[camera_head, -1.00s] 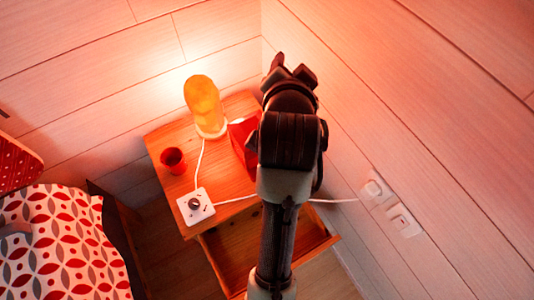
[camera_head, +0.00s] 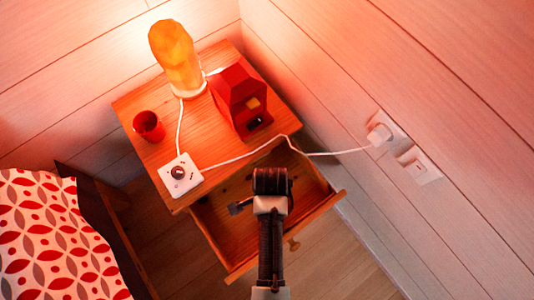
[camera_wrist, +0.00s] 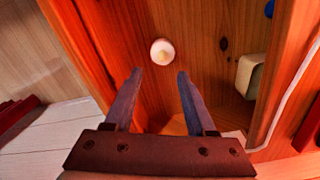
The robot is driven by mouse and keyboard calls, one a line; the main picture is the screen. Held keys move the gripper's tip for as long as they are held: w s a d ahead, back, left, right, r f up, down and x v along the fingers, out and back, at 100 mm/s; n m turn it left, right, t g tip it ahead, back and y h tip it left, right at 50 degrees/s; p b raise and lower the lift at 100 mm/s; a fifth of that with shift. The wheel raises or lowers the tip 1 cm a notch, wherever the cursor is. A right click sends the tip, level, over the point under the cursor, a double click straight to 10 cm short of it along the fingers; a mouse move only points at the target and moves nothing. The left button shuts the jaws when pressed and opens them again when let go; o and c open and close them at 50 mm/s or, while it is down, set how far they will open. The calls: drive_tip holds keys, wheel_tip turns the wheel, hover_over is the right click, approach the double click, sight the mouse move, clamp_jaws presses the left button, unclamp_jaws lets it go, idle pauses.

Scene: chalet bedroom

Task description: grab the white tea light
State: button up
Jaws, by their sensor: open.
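The white tea light (camera_wrist: 163,51) is a small round white disc with a pale yellowish middle. In the wrist view it lies on the wooden bottom of the open drawer (camera_wrist: 205,32). My gripper (camera_wrist: 159,73) is open and empty, its two dark fingers pointing toward the tea light, which shows just past and between the fingertips. They do not appear to touch it. In the head view my arm reaches over the open drawer (camera_head: 327,208) and hides most of my gripper. I cannot make out the tea light there.
A pale block (camera_wrist: 250,76) lies in the drawer at right. On the nightstand (camera_head: 137,105) stand a lit orange lamp (camera_head: 176,58), a red cup (camera_head: 149,126), a red box-like object (camera_head: 236,97) and a white square item (camera_head: 181,175). A white cord (camera_head: 335,153) runs to the wall outlet.

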drive_tip(key=shift+w+a+f+b, duration=0.15)
drive_tip(key=shift+f+b, duration=0.45)
drive_tip(key=shift+f, duration=0.95)
drive_tip(key=shift+a+f+b, duration=0.15)
drive_tip(key=shift+f+b, duration=0.45)
drive_tip(key=shift+f, duration=0.95)
drive_tip(key=shift+c, duration=0.3)
clamp_jaws()
